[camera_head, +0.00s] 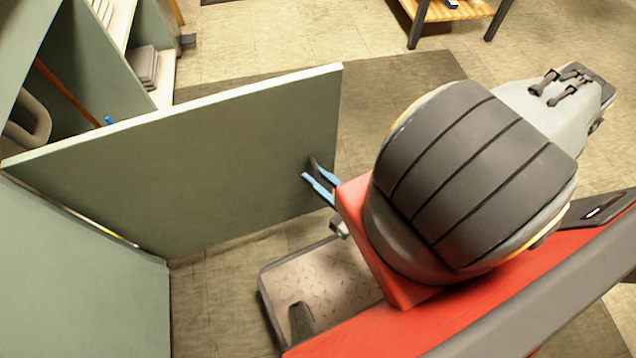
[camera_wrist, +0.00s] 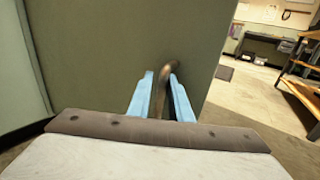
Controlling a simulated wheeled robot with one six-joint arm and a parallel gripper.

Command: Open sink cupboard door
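The sink cupboard door (camera_head: 230,160) is a grey-green panel, swung well out from the cupboard, with its edge facing up in the head view. Its face also fills much of the wrist view (camera_wrist: 90,60). A dark curved handle (camera_wrist: 168,70) stands on the door near its free edge; it shows small in the head view (camera_head: 314,162). My gripper (camera_wrist: 163,95) has its two blue fingers on either side of the handle and looks shut on it. In the head view, my gripper (camera_head: 318,184) is partly hidden behind my red arm link.
The cupboard interior at upper left holds a grey curved pipe (camera_head: 30,125) and an orange rod (camera_head: 68,92). Stacked items (camera_head: 144,66) sit on a nearby shelf. A wooden-topped table (camera_head: 455,10) stands at the back. Tiled floor beyond the door is clear.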

